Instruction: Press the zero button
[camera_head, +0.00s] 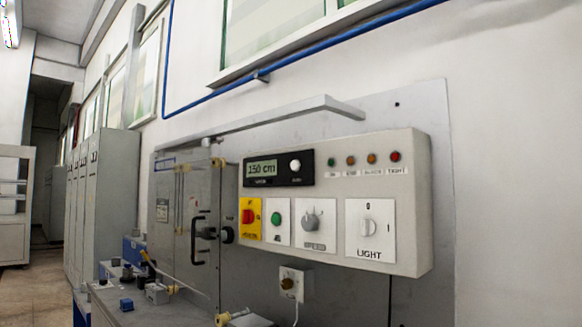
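A grey-white control box (415,200) is mounted on a grey wall panel. At its upper left is a black display unit (283,180) with a lit readout (262,168) that looks like "150 cm". A round white button (295,165) sits on the same black unit, right of the readout. The small label under this button is too small to read, so I cannot confirm it says zero. Nothing touches or covers the button. Neither of my grippers shows in the head view.
Below the display are a red button on a yellow plate (250,218), a green button (276,218), a grey knob (312,220) and a LIGHT switch (369,228). Indicator lamps (372,158) line the top. A bench (150,310) with small items stands lower left.

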